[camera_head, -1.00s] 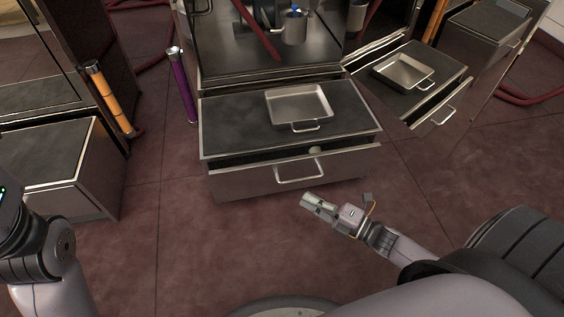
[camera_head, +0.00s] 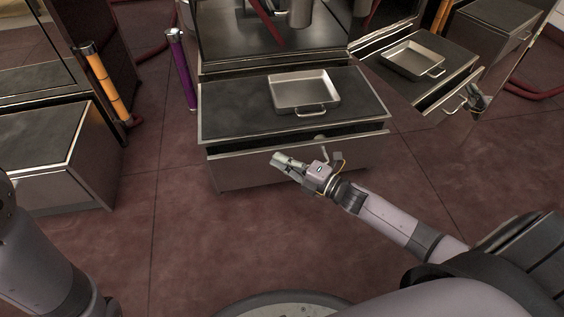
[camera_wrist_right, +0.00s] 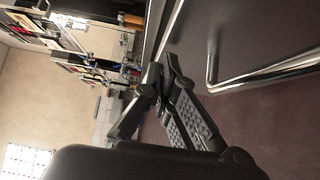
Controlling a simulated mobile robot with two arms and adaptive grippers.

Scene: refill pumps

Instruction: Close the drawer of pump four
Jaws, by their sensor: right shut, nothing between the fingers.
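The middle pump's drawer (camera_head: 235,170) stands slightly open, with a dark gap under the cabinet top. I cannot tell from any label which pump is number four. My right gripper (camera_head: 281,160) is shut and empty, in front of this drawer's front, and covers most of its handle. In the right wrist view, the gripper fingers (camera_wrist_right: 160,90) are close to a metal bar handle (camera_wrist_right: 245,80) on a dark panel; contact cannot be told. My left arm shows at the lower left, but its gripper is out of view.
A steel tray (camera_head: 302,90) sits on the middle cabinet top. An orange post (camera_head: 103,80) and a purple post (camera_head: 181,68) stand to the left. The floor in front is clear.

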